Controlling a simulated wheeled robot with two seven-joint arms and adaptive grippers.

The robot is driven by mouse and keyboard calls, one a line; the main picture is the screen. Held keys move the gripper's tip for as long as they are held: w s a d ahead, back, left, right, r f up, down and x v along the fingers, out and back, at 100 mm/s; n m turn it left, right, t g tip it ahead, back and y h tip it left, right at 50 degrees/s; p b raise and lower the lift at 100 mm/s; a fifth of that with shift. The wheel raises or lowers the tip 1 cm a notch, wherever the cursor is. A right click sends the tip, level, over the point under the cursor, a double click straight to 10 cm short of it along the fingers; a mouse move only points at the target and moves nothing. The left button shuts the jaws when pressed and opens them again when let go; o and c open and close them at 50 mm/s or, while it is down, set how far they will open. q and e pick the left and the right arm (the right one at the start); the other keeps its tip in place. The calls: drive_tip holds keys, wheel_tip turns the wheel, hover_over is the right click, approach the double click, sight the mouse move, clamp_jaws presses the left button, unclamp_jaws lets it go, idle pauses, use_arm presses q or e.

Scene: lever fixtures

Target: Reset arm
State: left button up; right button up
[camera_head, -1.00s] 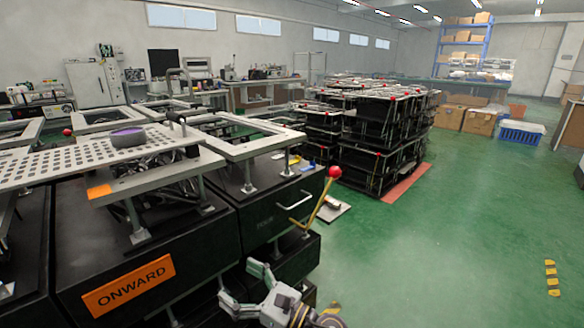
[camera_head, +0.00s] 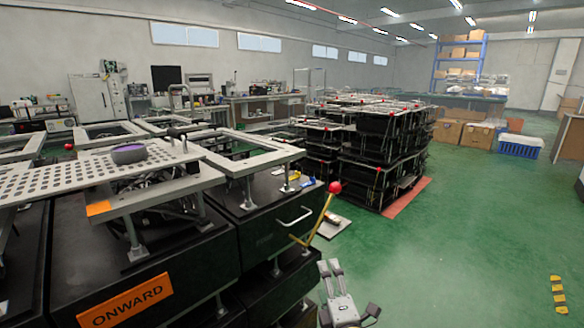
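The lever (camera_head: 320,217) is a yellow rod with a red ball knob (camera_head: 335,187). It leans up and to the right from the side of the black machine with the orange ONWARD sign (camera_head: 125,301). My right gripper (camera_head: 330,264) is at the bottom centre, below and apart from the lever, with its fingers pointing up. A gap shows between the fingers, and nothing is held in them. My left gripper is out of view.
A perforated metal plate (camera_head: 70,172) carrying a purple-topped round device (camera_head: 128,154) lies on the machine at left. Stacked black units (camera_head: 350,150) with red knobs stand behind.

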drive_tip(key=s+d+f+m+g+h, duration=0.4)
drive_tip(key=s+d+f+m+g, duration=0.35)
drive_tip(key=d+f+m, duration=0.4)
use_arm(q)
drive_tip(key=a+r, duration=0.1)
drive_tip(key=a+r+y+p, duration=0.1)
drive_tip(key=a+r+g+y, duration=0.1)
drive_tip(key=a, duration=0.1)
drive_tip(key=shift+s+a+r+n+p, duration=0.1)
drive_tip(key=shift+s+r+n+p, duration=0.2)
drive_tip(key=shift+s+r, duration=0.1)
use_arm(e)
drive_tip(key=s+f+m+g, duration=0.3)
drive_tip(key=s+f, duration=0.1)
drive_tip(key=s, duration=0.3)
drive_tip(key=s+d+f+m+g+y, duration=0.1)
drive_tip(key=s+f+m+g, duration=0.3)
drive_tip(key=s, duration=0.4)
drive_tip(key=shift+s+d+f, duration=0.15)
drive_tip(key=shift+s, duration=0.05)
use_arm(q)
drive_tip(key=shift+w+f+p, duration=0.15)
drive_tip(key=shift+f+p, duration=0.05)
drive_tip(key=shift+p, duration=0.4)
use_arm(e)
drive_tip(key=shift+w+f, duration=0.15)
